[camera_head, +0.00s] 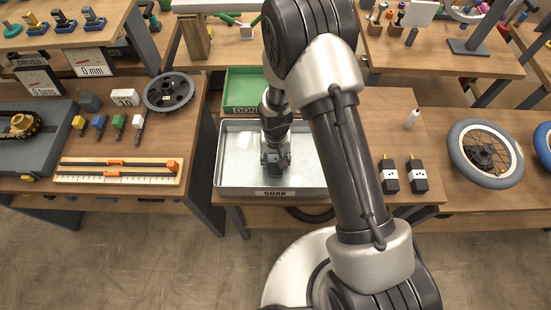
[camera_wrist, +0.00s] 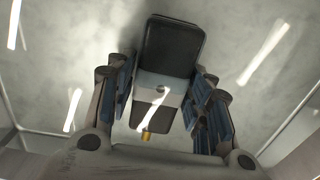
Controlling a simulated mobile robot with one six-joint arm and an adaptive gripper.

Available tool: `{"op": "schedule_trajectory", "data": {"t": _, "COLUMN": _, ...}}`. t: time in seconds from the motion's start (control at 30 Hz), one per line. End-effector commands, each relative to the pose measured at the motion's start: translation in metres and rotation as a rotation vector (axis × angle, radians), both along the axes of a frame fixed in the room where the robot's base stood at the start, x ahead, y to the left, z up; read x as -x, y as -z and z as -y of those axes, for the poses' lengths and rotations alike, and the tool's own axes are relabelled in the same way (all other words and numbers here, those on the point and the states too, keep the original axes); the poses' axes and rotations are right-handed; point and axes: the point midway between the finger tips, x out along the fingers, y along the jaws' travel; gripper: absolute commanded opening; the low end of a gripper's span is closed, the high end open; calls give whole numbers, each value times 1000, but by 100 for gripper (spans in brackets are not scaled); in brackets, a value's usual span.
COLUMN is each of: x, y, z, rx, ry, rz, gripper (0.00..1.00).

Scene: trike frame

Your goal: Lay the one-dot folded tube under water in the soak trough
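The one-dot folded tube (camera_wrist: 172,48) is black with a pale band and a brass valve (camera_wrist: 146,135). One dark dot shows on the band. My gripper (camera_wrist: 165,85) has its fingers close against both sides of the tube and appears shut on it. In the head view my gripper (camera_head: 275,160) points down inside the soak trough (camera_head: 235,180), a metal tray labelled SOAK. A bright reflection streak crosses the tube in the wrist view, so it appears below the water surface. The tube is hidden by my gripper in the head view.
Two more black folded tubes (camera_head: 389,175) (camera_head: 419,175) stand right of the trough. A green bin (camera_head: 243,88) stands directly behind it. The trough walls surround my gripper.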

Motion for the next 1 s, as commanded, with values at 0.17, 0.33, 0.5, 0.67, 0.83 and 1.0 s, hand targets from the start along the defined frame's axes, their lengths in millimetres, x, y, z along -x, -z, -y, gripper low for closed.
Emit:
{"op": "schedule_trajectory", "data": {"t": 0.17, "x": 0, "y": 0, "z": 0, "rx": 0, "ry": 0, "rz": 0, "gripper": 59}}
{"op": "schedule_trajectory", "data": {"t": 0.33, "x": 0, "y": 0, "z": 0, "rx": 0, "ry": 0, "rz": 0, "gripper": 59}}
{"op": "schedule_trajectory", "data": {"t": 0.5, "x": 0, "y": -3, "z": 0, "rx": 0, "ry": 0, "rz": 0, "gripper": 59}}
{"op": "schedule_trajectory", "data": {"t": 0.67, "x": -1, "y": -25, "z": 0, "rx": -1, "ry": 0, "rz": 4, "gripper": 59}}
{"op": "schedule_trajectory", "data": {"t": 0.83, "x": -1, "y": -64, "z": 0, "rx": -1, "ry": 0, "rz": 4, "gripper": 59}}
{"op": "schedule_trajectory", "data": {"t": 1.0, "x": -1, "y": -98, "z": 0, "rx": -1, "ry": 0, "rz": 3, "gripper": 59}}
